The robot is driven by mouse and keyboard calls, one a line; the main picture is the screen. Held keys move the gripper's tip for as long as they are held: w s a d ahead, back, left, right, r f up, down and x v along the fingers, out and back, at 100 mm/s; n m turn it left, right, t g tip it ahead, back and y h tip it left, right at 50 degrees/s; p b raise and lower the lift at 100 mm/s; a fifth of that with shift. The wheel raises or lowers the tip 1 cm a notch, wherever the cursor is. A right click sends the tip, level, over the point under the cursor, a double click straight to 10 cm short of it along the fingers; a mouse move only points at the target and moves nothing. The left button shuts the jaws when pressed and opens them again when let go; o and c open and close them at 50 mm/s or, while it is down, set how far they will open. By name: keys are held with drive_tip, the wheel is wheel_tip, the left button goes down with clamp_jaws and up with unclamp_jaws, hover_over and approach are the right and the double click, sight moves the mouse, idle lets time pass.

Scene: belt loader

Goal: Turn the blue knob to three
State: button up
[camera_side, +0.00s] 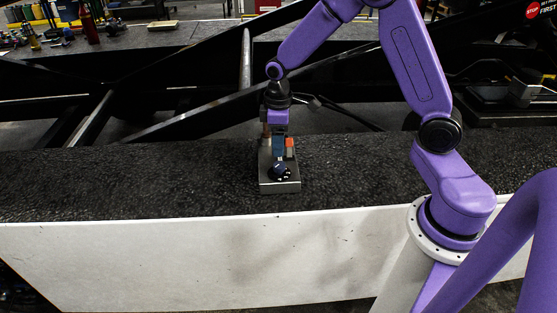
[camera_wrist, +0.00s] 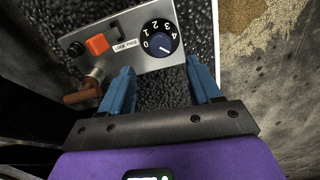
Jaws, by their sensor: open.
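A blue knob (camera_wrist: 160,43) sits on a black dial (camera_wrist: 174,46) marked 0 to 4, on a grey metal control box (camera_wrist: 125,65). A short white line shows on the knob, towards its lower right in the wrist view; I cannot tell for sure which number is selected. My gripper (camera_wrist: 160,67) is open and empty, its blue fingers apart at the box's near edge, just short of the knob in that picture. In the side view, my gripper (camera_side: 279,154) is above the box (camera_side: 280,187), by the knob (camera_side: 279,169), seemingly not touching it.
The box stands on a dark belt (camera_side: 120,178) with clear room either side.

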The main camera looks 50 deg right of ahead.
sight(279, 165)
drive_tip(key=shift+f, duration=3.6)
drive_tip(key=c, duration=1)
